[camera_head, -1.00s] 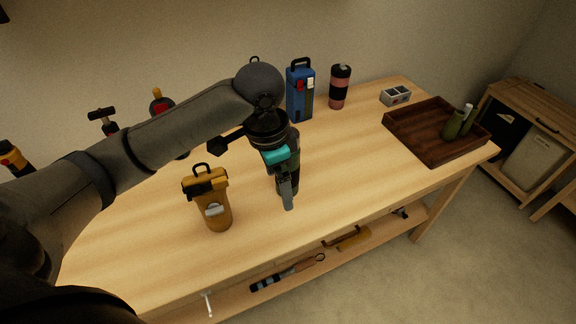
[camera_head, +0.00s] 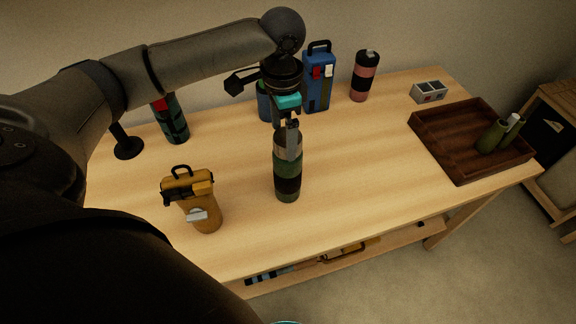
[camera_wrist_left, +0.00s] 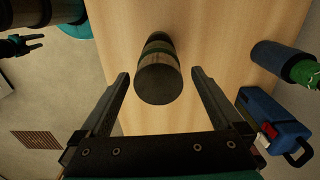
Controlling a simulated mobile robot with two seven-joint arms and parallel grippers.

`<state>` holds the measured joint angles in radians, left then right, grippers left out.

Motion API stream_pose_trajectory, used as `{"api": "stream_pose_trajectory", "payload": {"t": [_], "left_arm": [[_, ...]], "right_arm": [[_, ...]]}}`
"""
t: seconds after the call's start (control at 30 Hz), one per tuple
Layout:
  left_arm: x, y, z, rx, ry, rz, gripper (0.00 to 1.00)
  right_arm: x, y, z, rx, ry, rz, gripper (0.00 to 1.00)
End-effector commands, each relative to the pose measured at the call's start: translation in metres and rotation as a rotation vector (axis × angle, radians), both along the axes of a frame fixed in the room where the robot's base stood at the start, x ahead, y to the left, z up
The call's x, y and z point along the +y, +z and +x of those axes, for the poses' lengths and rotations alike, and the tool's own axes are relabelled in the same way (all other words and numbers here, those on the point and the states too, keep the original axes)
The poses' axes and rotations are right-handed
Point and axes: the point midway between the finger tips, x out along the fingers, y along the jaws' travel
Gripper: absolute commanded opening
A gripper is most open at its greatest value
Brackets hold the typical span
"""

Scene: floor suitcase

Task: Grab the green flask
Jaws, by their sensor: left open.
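The green flask (camera_head: 288,177) stands upright on the wooden table, with a green band, darker bands and a pale top. My left gripper (camera_head: 291,148) hangs over its upper part, pointing down, its fingers overlapping the flask's top in the head view. In the left wrist view the flask (camera_wrist_left: 158,78) shows end-on in the gap between the two open fingers, with space on both sides. The gripper is open and holds nothing. How far down the fingers reach beside the flask is hard to tell.
A brown tray (camera_head: 450,150) with small green bottles is at right. The table between is clear.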

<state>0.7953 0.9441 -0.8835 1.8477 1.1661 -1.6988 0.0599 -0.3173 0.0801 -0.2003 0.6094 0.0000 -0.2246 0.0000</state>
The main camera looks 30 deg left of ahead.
Motion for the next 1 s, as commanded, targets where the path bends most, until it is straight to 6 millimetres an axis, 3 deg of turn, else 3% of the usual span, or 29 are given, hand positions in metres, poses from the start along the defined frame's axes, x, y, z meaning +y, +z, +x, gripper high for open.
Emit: {"api": "stream_pose_trajectory", "payload": {"t": [0.1, 0.3, 0.6, 0.87, 1.0], "left_arm": [[0.000, -0.014, 0.000, 0.001, 0.000, -0.001, 1.00], [-0.002, -0.023, 0.001, 0.000, -0.001, -0.001, 1.00], [-0.007, -0.065, 0.003, 0.000, 0.000, 0.000, 1.00], [-0.007, -0.069, 0.003, -0.001, -0.001, 0.000, 1.00], [-0.007, -0.068, 0.003, -0.001, -0.001, 0.000, 0.85]], "right_arm": [[0.001, -0.003, 0.010, -0.017, 0.000, 0.002, 0.50], [0.003, -0.004, 0.028, -0.047, 0.000, 0.006, 0.50], [0.002, -0.017, 0.024, -0.041, -0.001, 0.005, 0.50], [0.002, -0.017, 0.018, -0.032, -0.001, 0.004, 0.50], [0.002, -0.017, 0.018, -0.030, -0.001, 0.004, 0.50]]}}
